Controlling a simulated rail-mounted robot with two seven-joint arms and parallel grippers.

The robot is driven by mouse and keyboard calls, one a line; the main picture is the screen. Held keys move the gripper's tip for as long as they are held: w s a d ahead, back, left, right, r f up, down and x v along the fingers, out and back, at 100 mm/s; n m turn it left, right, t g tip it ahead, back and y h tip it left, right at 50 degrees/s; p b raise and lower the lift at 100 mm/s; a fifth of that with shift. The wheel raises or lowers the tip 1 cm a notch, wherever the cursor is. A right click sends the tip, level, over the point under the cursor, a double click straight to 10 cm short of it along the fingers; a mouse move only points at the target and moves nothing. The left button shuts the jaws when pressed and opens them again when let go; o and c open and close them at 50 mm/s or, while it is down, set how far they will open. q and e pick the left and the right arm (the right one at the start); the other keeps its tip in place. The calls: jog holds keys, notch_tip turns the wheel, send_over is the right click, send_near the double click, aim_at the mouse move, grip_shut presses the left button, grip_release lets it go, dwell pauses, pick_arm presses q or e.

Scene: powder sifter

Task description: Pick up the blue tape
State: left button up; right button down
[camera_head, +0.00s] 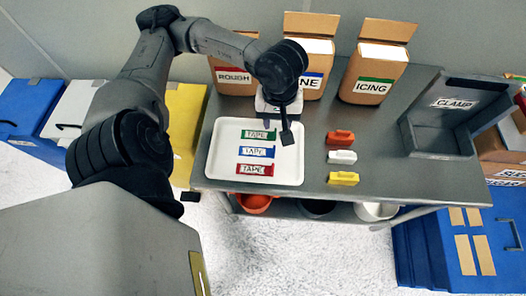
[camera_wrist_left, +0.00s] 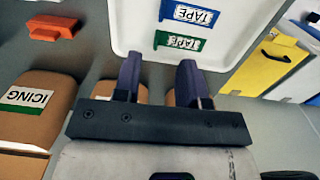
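The blue tape (camera_head: 257,152) lies flat in the white tray (camera_head: 213,167), between the green tape (camera_head: 259,134) and the red tape (camera_head: 255,169). In the left wrist view the blue tape (camera_wrist_left: 190,14) is near the top edge, beyond the green tape (camera_wrist_left: 180,42). My left gripper (camera_head: 277,130) is over the back right part of the tray, close to the green tape. In the left wrist view its two fingers (camera_wrist_left: 157,64) stand apart with nothing between them. My right gripper is not in view.
Boxes labelled rough (camera_head: 232,76) and icing (camera_head: 377,82) stand at the table's back, with another partly hidden between them. Orange (camera_head: 341,137), white (camera_head: 342,157) and yellow (camera_head: 344,178) clamps lie right of the tray. A grey clamp bin (camera_head: 447,140) is farther right.

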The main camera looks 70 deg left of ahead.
pick_arm(q)
jog(key=b, duration=0.2)
send_over(274, 147)
notch_tip(274, 147, down, 8)
jog(key=shift+f, duration=0.25)
jog(key=shift+f+b, duration=0.9)
jog(key=shift+f, duration=1.75)
grip_shut()
